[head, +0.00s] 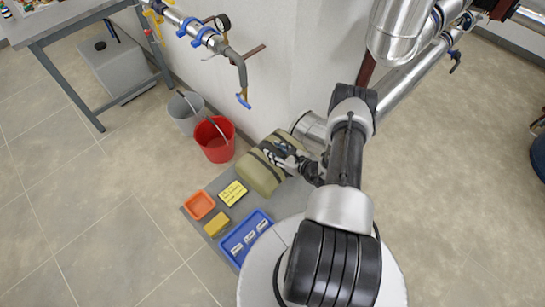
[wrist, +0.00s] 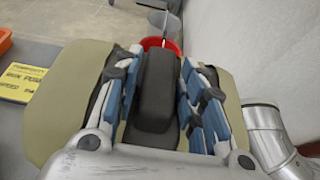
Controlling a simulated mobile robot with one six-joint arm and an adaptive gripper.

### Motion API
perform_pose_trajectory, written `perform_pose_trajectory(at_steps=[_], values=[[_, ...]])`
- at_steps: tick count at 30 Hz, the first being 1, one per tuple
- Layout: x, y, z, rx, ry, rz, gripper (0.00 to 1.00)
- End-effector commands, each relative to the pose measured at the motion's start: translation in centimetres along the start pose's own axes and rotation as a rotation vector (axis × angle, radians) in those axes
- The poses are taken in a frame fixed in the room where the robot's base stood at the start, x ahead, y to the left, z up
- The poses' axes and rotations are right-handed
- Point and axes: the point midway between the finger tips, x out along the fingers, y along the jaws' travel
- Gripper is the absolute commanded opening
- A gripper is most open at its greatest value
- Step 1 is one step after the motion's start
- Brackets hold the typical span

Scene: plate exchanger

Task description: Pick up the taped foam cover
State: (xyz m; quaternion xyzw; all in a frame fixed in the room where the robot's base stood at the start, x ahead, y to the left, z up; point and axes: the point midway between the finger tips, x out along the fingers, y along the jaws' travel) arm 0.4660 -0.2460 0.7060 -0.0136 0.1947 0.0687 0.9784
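The taped foam cover (head: 258,176) is a bulky olive block with dark tape bands. It lies on the grey mat beside the wall. In the wrist view its olive body (wrist: 65,105) spreads out on both sides of my gripper (wrist: 161,70). The blue-padded fingers stand apart on either side of a dark upright block (wrist: 157,85), which seems to be part of the cover. It is unclear whether the pads press on it. In the head view my gripper (head: 283,156) is over the cover's right part, and its fingertips are hard to make out.
The mat (head: 192,209) also holds a yellow sign (head: 233,193), an orange tray (head: 199,205), a yellow block (head: 217,226) and a blue bin (head: 236,262). A red bucket (head: 215,150) and grey bucket (head: 184,122) stand behind. A metal pipe (wrist: 262,123) is close on the right.

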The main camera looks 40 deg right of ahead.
Motion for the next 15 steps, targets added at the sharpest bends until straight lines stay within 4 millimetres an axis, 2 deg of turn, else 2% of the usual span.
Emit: perform_pose_trajectory(at_steps=[2, 15], values=[[-0.01, 0.0, 0.0, 0.0, 0.0, 0.0, 0.29], [-0.01, 0.0, -0.01, 0.0, 0.0, 0.0, 0.0]])
